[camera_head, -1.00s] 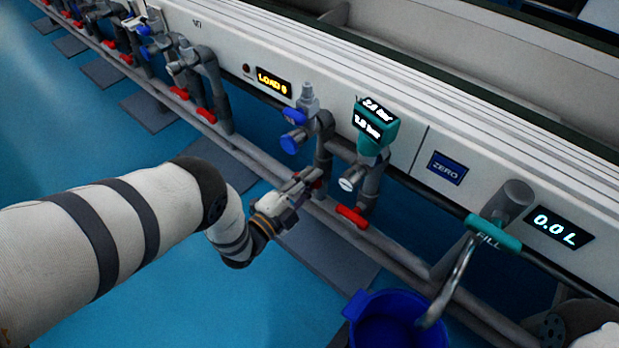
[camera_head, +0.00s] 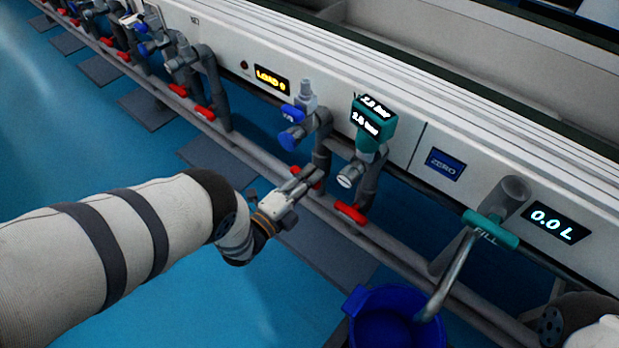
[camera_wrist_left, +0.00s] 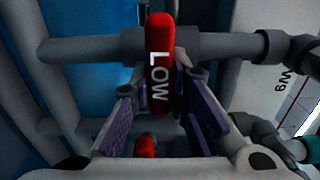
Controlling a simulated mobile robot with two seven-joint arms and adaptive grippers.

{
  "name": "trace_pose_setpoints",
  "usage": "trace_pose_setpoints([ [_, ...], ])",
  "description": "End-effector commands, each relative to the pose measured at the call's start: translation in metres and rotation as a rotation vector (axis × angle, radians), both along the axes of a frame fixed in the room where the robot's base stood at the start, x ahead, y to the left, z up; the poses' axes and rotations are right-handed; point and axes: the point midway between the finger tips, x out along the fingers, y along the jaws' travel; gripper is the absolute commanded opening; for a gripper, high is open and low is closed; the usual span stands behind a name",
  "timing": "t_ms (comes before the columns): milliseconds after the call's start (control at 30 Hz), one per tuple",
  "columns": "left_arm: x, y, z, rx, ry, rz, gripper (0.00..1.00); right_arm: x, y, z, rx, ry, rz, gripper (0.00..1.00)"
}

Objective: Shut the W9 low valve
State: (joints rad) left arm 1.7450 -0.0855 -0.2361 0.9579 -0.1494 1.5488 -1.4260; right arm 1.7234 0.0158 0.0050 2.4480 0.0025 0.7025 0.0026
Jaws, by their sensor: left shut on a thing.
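The W9 low valve's red handle, marked LOW (camera_wrist_left: 160,65), stands lengthwise between the two fingers in the left wrist view. A W9 label (camera_wrist_left: 287,78) shows on the white panel to its right. My left gripper (camera_head: 308,178) is at this handle, below the blue valve knob (camera_head: 291,138) in the head view. Its fingers (camera_wrist_left: 162,88) are closed on the handle from both sides. In the head view the fingers hide most of the handle, and only bits of red (camera_head: 318,184) show. My right gripper is not in view.
Another red handle (camera_head: 350,212) sits just right of my gripper, under the teal gauge (camera_head: 373,123). A blue bucket (camera_head: 362,300) stands below the FILL spout (camera_head: 455,270). Grey pipes (camera_head: 385,242) run along the bench. The blue floor at left is open.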

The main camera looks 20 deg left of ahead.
Motion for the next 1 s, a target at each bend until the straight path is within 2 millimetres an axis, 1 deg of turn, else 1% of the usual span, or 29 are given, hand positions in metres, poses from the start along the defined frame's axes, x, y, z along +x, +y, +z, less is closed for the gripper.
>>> trace_pose_setpoints([
  [33, -0.001, 0.004, -0.002, 0.005, 0.003, 0.006, 0.0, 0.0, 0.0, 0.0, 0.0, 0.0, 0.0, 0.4],
  [267, -0.001, 0.004, -0.002, 0.005, 0.003, 0.007, 0.0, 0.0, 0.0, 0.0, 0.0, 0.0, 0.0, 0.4],
  [300, -0.001, 0.004, -0.002, 0.005, 0.003, 0.007, 0.25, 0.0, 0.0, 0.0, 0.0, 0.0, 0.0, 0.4],
  [367, -0.001, 0.003, -0.001, 0.004, 0.003, 0.006, 0.37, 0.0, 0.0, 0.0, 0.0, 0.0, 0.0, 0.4],
  [667, -0.002, 0.002, -0.001, 0.002, 0.001, 0.003, 0.37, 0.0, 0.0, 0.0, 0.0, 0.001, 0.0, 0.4],
  [767, -0.015, 0.007, -0.002, 0.002, 0.006, 0.003, 0.37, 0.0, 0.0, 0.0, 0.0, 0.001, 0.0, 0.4],
  [1000, -0.076, 0.029, -0.002, 0.004, 0.007, 0.005, 0.37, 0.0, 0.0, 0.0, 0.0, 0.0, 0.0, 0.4],
])
